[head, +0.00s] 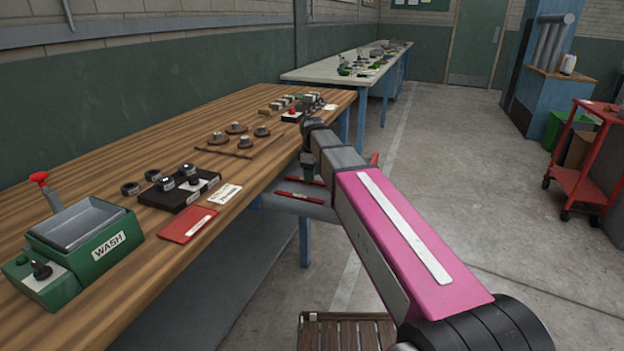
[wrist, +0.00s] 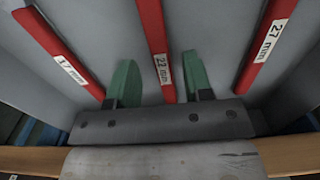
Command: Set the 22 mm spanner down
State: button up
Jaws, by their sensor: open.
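The 22 mm spanner (wrist: 157,45) shows in the wrist view as a red bar with a white "22 mm" label, lying on a grey surface. My gripper (wrist: 157,62) is open, its two green fingers one on each side of this bar, with a gap visible on both sides. The bar's far end runs out of the frame and its near end is hidden behind my gripper. Red bars labelled 17 mm (wrist: 58,52) and 27 mm (wrist: 266,45) lie to its left and right. In the head view my arm hides most of this place.
The grey drawer (head: 290,207) juts out from the wooden workbench (head: 130,185). On the bench are a green WASH unit (head: 85,240), a red card (head: 187,226) and several dark parts. A red trolley (head: 580,170) stands at the right.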

notch_tip(320, 180, up, 10)
dwell(0.5)
jog(key=shift+s+f, duration=0.1)
